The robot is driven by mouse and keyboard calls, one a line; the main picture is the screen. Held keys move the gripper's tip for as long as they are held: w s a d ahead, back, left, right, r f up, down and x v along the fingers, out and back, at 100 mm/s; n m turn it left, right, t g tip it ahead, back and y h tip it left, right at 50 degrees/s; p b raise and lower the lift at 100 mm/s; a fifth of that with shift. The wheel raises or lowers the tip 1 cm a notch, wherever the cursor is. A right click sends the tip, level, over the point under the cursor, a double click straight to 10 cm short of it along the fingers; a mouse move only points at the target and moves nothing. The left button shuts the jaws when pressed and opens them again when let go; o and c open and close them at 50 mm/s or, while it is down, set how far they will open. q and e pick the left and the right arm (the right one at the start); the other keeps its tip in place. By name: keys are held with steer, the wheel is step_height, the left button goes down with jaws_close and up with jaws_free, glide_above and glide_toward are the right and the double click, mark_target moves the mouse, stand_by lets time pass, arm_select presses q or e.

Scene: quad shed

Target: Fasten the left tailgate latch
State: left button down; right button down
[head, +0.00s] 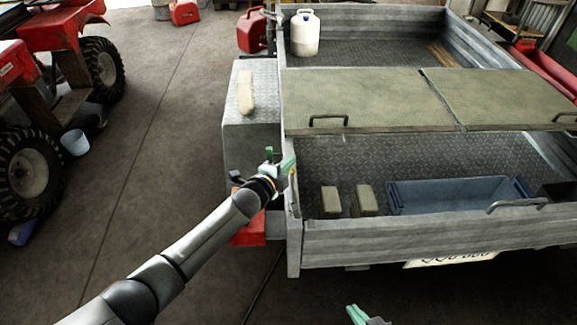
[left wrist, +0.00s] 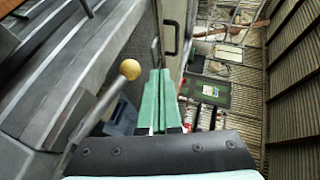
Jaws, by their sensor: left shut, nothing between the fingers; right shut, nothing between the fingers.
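The trailer's tailgate (head: 420,240) stands upright across the back of the trailer bed. My left gripper (head: 288,162) is at the trailer's left rear corner, beside the left end of the tailgate, with its fingers shut and empty. In the left wrist view, its green fingers (left wrist: 158,98) are together. In the head view the latch is mostly hidden by the gripper. My right gripper (head: 356,314) is shut and empty, low at the bottom edge.
A blue bin (head: 450,194) and two tan blocks (head: 346,201) lie in the bed behind the tailgate. A grey metal box (head: 252,115) is at the trailer's left side. A red quad (head: 60,70) stands far left. The floor between is mostly clear.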

mark_target(291, 177)
arm_select(q)
steer(key=shift+w+f, duration=0.15)
steer(key=shift+f, duration=0.1)
arm_select(e)
steer(key=shift+a+f, duration=0.1)
steer(key=shift+f, duration=0.1)
steer(key=shift+w+a+r, duration=0.2)
steer(key=shift+w+r, duration=0.15)
